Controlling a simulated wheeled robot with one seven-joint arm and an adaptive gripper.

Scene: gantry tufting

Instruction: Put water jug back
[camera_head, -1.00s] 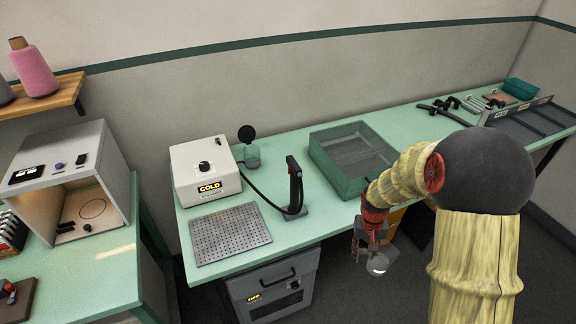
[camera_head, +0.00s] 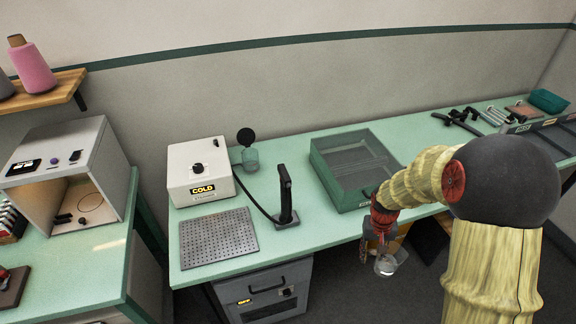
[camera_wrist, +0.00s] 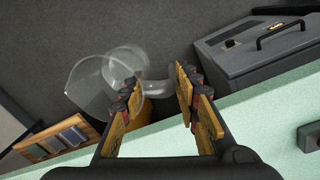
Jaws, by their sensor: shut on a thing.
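The water jug (camera_head: 389,263) is clear, see-through glass. It hangs below my gripper (camera_head: 380,238), off the front edge of the green bench (camera_head: 240,276). In the wrist view the jug (camera_wrist: 92,88) lies left of the fingers and looks tilted. Its handle (camera_wrist: 157,88) reaches between the two fingertips, and my gripper (camera_wrist: 160,98) is shut on it. The jug looks empty, though its clear walls make this hard to tell.
A grey cabinet (camera_head: 265,293) stands below. An open-fronted box (camera_head: 65,165) is at left.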

